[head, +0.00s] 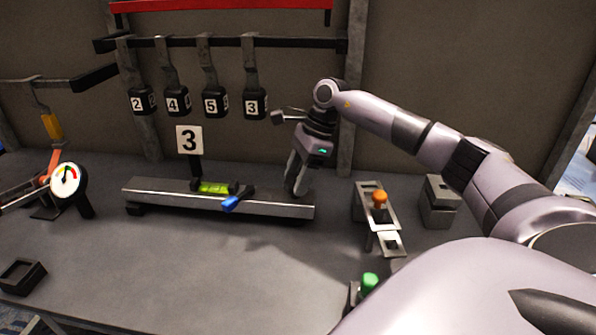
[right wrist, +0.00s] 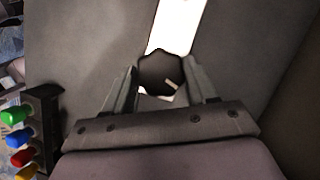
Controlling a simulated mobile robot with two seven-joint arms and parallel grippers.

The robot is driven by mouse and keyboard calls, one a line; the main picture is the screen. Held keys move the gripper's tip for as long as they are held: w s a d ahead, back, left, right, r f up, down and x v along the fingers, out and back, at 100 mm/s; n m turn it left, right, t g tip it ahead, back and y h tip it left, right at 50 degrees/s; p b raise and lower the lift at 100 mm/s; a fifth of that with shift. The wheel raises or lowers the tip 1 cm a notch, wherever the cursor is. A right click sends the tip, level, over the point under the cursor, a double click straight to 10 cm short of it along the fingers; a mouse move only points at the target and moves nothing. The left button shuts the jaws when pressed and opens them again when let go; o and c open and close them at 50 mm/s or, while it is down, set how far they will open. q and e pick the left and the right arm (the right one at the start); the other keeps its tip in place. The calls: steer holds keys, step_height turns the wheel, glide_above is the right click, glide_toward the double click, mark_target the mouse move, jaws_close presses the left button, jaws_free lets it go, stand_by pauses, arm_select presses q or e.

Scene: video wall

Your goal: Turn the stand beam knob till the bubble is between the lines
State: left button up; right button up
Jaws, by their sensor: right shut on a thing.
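The stand beam (head: 165,195) is a long grey bar lying low on the table under a sign with the number 3 (head: 189,140). A spirit level with a yellow-green vial (head: 214,187) sits on its middle; the bubble and lines are too small to read. My right gripper (head: 296,190) reaches down at the beam's right end. In the right wrist view, my right gripper (right wrist: 162,80) is shut on a dark round knob (right wrist: 160,70) with a pale mark towards its lower right. The bright beam (right wrist: 178,25) runs on beyond it. The knob is hidden in the head view. My left gripper is out of view.
A blue-handled part (head: 237,199) lies across the beam's front. Black numbered weights (head: 214,101) hang from a rail behind. A dial gauge (head: 66,180) stands left; a bracket with an orange knob (head: 380,199) stands right. The front middle of the table is clear.

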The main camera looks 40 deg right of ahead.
mark_target(294, 180)
steer(key=shift+w+d+r+n+g, duration=0.1)
steer(key=shift+r+n+g, duration=0.1)
steer(key=shift+n, duration=0.45)
steer(key=shift+w+r+n+g, duration=0.1)
steer(key=shift+n+g, duration=0.1)
steer(key=shift+n, duration=0.45)
steer(key=shift+y, duration=0.3)
steer(key=o, duration=1)
steer(key=shift+o, duration=0.2)
steer(key=shift+f, duration=0.15)
steer(key=v, duration=0.2)
steer(key=shift+r, duration=0.35)
steer(key=s+d, duration=0.2)
steer(key=d, duration=1)
